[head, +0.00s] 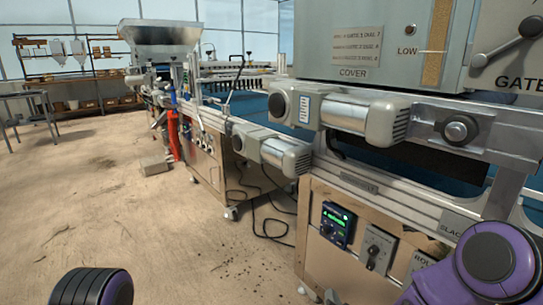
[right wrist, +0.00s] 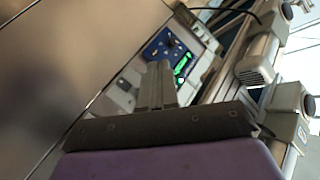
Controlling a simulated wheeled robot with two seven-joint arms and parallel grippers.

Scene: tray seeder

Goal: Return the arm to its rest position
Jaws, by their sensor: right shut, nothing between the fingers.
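My right gripper (right wrist: 158,84) shows in the right wrist view, with its two grey fingers together and nothing between them. Beyond the fingertips is a blue control box with a green lit display (right wrist: 182,64); I cannot tell the gap between them. In the head view, a purple part of my right arm (head: 493,262) is at the lower right, in front of the machine. Its fingers do not show there. A dark ribbed purple part of mine (head: 90,287) is at the bottom left. My left gripper is not in view.
The seeder line runs along the right, with a drive motor (head: 350,112), a grey cover housing (head: 365,45), a control box (head: 336,225) and a knob plate (head: 378,248). A hopper (head: 158,34) stands farther back. Black cables (head: 262,222) lie by the machine. The floor at left is mostly clear.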

